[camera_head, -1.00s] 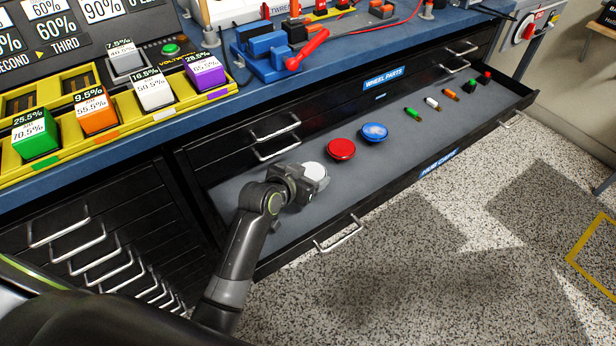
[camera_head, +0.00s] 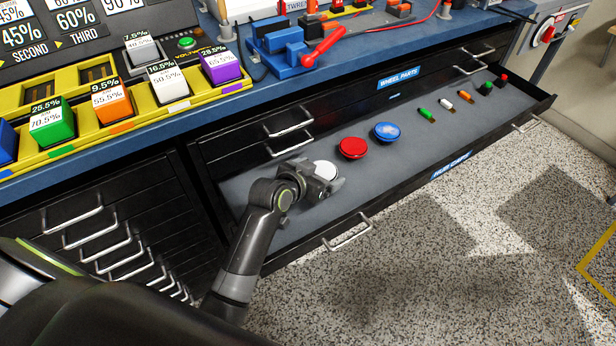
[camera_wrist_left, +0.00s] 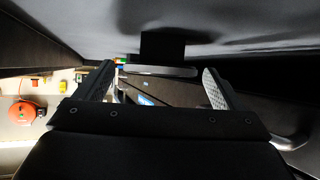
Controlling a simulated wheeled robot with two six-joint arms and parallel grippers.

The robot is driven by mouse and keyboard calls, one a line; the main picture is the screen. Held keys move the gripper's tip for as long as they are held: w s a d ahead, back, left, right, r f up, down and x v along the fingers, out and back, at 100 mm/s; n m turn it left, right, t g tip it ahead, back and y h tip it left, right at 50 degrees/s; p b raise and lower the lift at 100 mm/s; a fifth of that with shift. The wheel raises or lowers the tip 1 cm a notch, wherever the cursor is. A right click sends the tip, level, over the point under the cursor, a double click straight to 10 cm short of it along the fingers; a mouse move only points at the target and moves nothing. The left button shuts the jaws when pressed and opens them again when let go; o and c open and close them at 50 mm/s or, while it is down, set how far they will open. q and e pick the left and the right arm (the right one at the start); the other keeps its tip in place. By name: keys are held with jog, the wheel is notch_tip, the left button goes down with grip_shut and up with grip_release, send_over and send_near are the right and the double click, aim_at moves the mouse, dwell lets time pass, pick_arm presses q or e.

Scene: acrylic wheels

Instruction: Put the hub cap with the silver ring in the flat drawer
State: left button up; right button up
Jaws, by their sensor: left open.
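A white-topped hub cap (camera_head: 326,169) stands on the floor of the open flat drawer (camera_head: 268,207), towards its left end. My left gripper (camera_head: 321,178) is low over the drawer floor at this cap, with its jaws open and a finger on either side. In the left wrist view, which is upside down, the cap's pale rim (camera_wrist_left: 160,71) and dark stem show between the two spread fingers. No contact is clear there. Whether this cap carries a silver ring is hard to tell. My right gripper is out of view.
A red cap (camera_head: 352,148) and a blue cap (camera_head: 387,131) stand further right in the drawer. Several small coloured pieces (camera_head: 447,103) lie beyond them. The shut drawers above and the drawer's front wall bound the space.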

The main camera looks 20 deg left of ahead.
pick_arm(q)
jog(key=p+v, duration=0.2)
jog(key=v, duration=0.9)
jog(key=shift+s, duration=0.35)
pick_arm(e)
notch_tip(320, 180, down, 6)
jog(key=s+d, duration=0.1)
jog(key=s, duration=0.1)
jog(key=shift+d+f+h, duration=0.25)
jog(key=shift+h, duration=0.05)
pick_arm(q)
jog(key=shift+a, duration=0.15)
